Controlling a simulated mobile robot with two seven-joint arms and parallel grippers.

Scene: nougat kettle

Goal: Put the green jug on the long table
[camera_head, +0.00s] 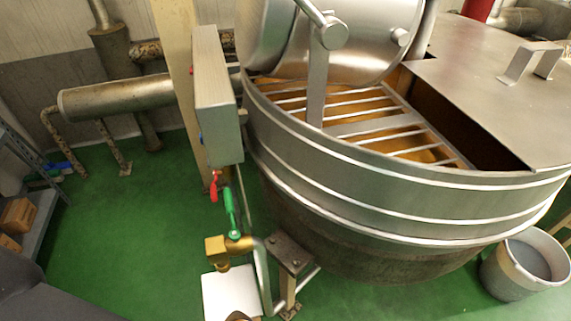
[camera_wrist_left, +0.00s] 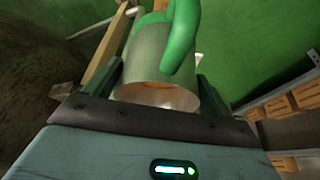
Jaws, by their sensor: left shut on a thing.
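The green jug (camera_wrist_left: 150,55), with a bright green curved handle (camera_wrist_left: 183,40), shows in the left wrist view. My left gripper (camera_wrist_left: 160,82) is shut on it, with one dark finger on each side of the jug's body. The jug's round end facing the camera shows a pale rim and a brownish middle. In the head view neither the jug nor my left gripper shows. My right gripper is in no view. I cannot make out the long table in either view.
A large steel kettle (camera_head: 400,205) with a grate fills the right of the head view. A grey bucket (camera_head: 512,285) stands beside it. A brass valve (camera_head: 215,248) and a metal box (camera_head: 218,110) are at its left. Shelves with boxes (camera_head: 18,215) stand far left. Green floor between is clear.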

